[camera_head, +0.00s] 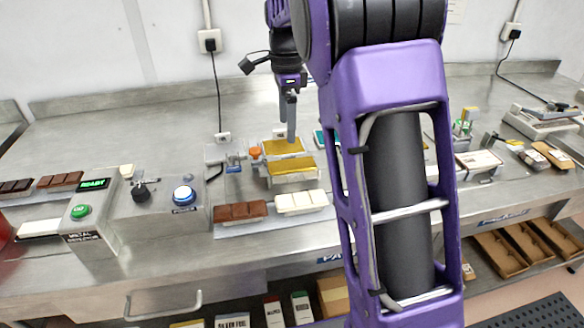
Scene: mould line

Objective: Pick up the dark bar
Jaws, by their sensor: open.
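A very dark brown bar (15,186) lies at the far left, partly cut off by the picture's edge. Next to it lies a somewhat lighter brown bar (60,180). Another brown bar (240,212) lies at the front centre, beside a cream-white bar (302,202). I cannot tell for certain which brown one is the dark bar. My gripper (291,136) is open and points down over the yellow-topped moulds, behind the front bars and far right of the left ones. It looks empty. My purple arm hides much of the centre right.
A metal detector unit (95,220) with a green button and a console with a blue button (184,195) stand between the left and centre bars. Yellow-topped moulds (292,167) stand below my gripper. Packaged bars (550,155) lie at the right.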

